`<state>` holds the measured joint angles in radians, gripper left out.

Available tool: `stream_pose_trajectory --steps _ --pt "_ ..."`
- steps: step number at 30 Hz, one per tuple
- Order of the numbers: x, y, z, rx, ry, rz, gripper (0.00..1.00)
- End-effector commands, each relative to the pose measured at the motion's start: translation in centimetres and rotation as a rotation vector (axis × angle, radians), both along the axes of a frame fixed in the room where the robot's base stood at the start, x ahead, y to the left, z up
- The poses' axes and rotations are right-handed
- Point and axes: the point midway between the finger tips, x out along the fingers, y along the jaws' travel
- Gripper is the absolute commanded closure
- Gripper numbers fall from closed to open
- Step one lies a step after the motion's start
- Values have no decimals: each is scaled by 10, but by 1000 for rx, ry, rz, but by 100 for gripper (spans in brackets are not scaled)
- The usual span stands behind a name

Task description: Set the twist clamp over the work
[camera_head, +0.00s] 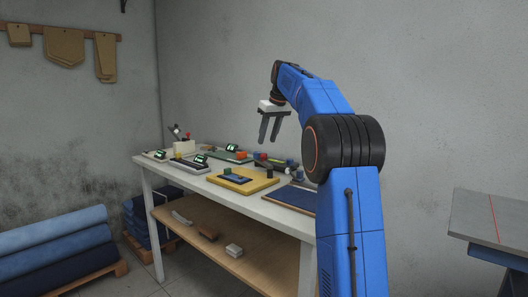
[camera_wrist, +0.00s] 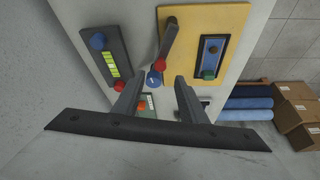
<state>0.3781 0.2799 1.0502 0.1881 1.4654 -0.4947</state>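A yellow base plate (camera_head: 259,185) lies on the bench, and it fills the upper right of the wrist view (camera_wrist: 190,70). A dark flat piece with a blue face (camera_wrist: 212,56), likely the work, lies on it with a green knob (camera_wrist: 208,74) at one end. A dark grey arm with a red tip (camera_wrist: 169,42), likely the twist clamp, lies along the plate's left edge, beside the work and not over it. My gripper (camera_head: 268,140) hangs above the bench, fingers apart and empty. In the wrist view, a blue round part (camera_wrist: 153,78) shows between the fingertips, below them.
A dark grey unit with a lit green display (camera_wrist: 112,62) and blue and red knobs stands left of the plate. More small fixtures crowd the white bench (camera_head: 287,217). A dark blue mat (camera_head: 294,198) lies at the right. Rolls and boxes (camera_wrist: 297,110) are on the floor.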

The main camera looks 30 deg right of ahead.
Motion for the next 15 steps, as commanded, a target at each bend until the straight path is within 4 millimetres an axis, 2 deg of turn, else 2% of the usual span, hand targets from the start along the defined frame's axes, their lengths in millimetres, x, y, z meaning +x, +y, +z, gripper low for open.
stream_pose_trajectory --steps 1,7,15 --pt "3 1 -10 1 4 1 62" --pt "15 3 -39 1 3 2 62" --pt "25 4 -60 0 0 1 62"
